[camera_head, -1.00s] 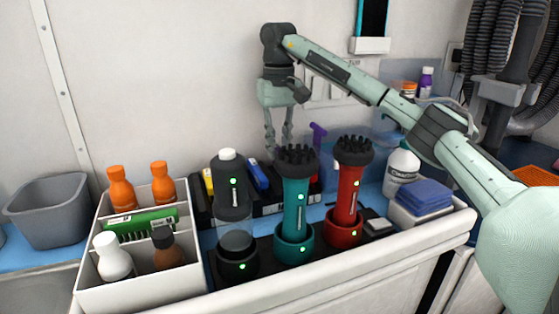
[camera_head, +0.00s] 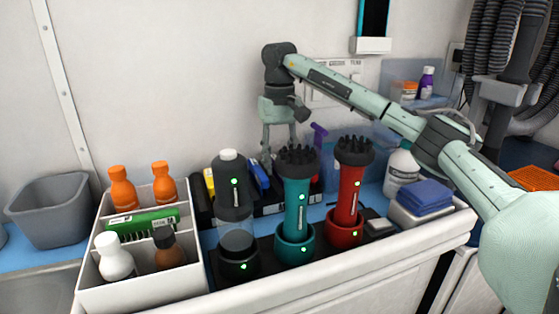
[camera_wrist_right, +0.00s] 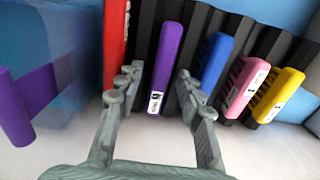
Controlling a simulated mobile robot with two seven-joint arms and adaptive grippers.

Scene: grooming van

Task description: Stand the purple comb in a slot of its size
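A purple comb (camera_wrist_right: 165,62) with a small white label stands in the black slotted rack (camera_wrist_right: 146,38), between a red piece (camera_wrist_right: 115,45) and a blue one (camera_wrist_right: 211,62). My right gripper (camera_wrist_right: 158,78) is open, with one finger on each side of the purple comb's near end. A gap shows on both sides of the comb. In the head view the right gripper (camera_head: 279,158) points down behind the teal clipper, which partly hides the rack. My left gripper is not in view.
Pink (camera_wrist_right: 246,88) and yellow (camera_wrist_right: 278,95) pieces stand farther along the rack. Another purple object (camera_wrist_right: 14,110) is beside a translucent blue bin (camera_wrist_right: 80,35). A white caddy (camera_head: 150,289) is left.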

